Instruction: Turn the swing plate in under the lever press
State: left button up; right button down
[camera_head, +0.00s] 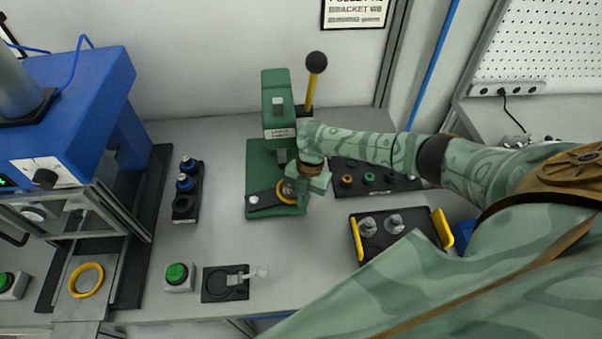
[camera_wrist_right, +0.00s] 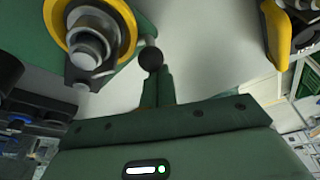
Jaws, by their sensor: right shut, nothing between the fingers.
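The lever press (camera_head: 278,105) is green, with a yellow lever and a black ball knob at its top. Its green base (camera_head: 258,165) lies on the bench. The swing plate (camera_head: 262,200) is dark and sits at the front of the base, carrying a yellow ring with metal parts. The ring and metal parts also show in the right wrist view (camera_wrist_right: 68,28). My right gripper (camera_head: 303,192) is at the plate's right side and partly covers it. It is shut and empty; I cannot tell whether it touches the plate. A small black ball (camera_wrist_right: 150,58) shows near its fingers. My left gripper is not in view.
A black tray (camera_head: 372,253) with metal parts and yellow handles stands at the right. Behind it is a dark rack (camera_head: 399,183) with coloured rings. A green button (camera_head: 177,275) and a dark fixture (camera_head: 212,294) are front left. A blue machine (camera_head: 70,100) stands far left.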

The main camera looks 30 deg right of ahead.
jog(key=shift+w+d, duration=0.4)
jog(key=shift+w, duration=0.1)
dwell(0.5)
